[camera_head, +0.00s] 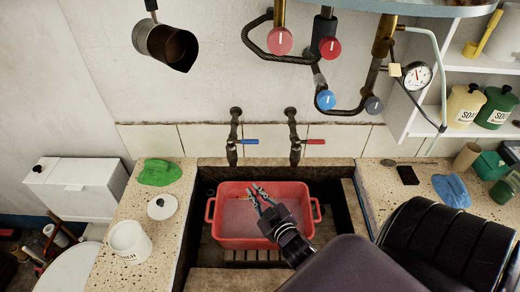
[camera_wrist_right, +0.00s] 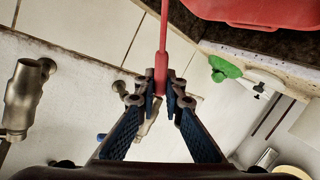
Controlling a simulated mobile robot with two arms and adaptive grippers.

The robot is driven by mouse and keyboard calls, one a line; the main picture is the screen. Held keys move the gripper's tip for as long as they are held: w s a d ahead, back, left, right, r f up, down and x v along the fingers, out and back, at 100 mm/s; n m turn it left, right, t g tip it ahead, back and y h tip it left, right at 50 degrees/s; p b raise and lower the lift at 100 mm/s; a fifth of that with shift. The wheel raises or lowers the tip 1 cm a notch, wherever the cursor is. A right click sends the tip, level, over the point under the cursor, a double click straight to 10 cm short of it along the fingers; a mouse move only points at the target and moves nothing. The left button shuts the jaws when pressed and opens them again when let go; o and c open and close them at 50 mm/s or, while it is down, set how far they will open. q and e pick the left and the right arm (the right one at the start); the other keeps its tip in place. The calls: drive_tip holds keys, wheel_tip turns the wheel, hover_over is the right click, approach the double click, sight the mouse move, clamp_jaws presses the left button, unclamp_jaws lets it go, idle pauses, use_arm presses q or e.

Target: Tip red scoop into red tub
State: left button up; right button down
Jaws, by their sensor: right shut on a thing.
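The red tub (camera_head: 238,243) sits in the stone trough, with a handle at each side and a pale pinkish inside. Part of a red wall, seemingly the tub, shows at the top right of the right wrist view (camera_wrist_right: 260,10). My right gripper (camera_head: 259,193) is over the tub in the head view. In the right wrist view its fingertips (camera_wrist_right: 160,88) are shut on the thin red handle of the red scoop (camera_wrist_right: 163,50). The scoop's bowl is outside the wrist view, and I cannot make it out against the red tub in the head view. My left gripper is not in view.
Two taps, one with a blue lever (camera_head: 246,141) and one with a red lever (camera_head: 314,141), stand behind the trough. A white pot (camera_head: 130,242), a lid (camera_head: 162,207) and a green cloth (camera_head: 160,172) are on the left ledge. A blue cloth (camera_head: 451,190) lies on the right ledge.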

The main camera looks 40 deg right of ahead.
drive_tip(key=shift+w+a+f+n, duration=0.25)
drive_tip(key=shift+w+a+n, duration=0.05)
drive_tip(key=shift+w+a, duration=0.1)
idle(0.5)
drive_tip(key=shift+w+a+f+n+g, duration=0.7)
drive_tip(key=shift+a+f, duration=0.2)
drive_tip(key=shift+a, duration=0.1)
drive_tip(key=shift+f, duration=0.1)
drive_tip(key=shift+w+a+f+n+g+h+b, duration=0.2)
drive_tip(key=shift+w+a+f+n+h+b, duration=0.15)
drive_tip(key=shift+a+f, duration=0.2)
drive_tip(key=shift+w+a+f+n+g+h+b, duration=0.25)
drive_tip(key=shift+w+a+f+n+b, duration=0.15)
drive_tip(key=shift+f, duration=0.1)
idle(0.4)
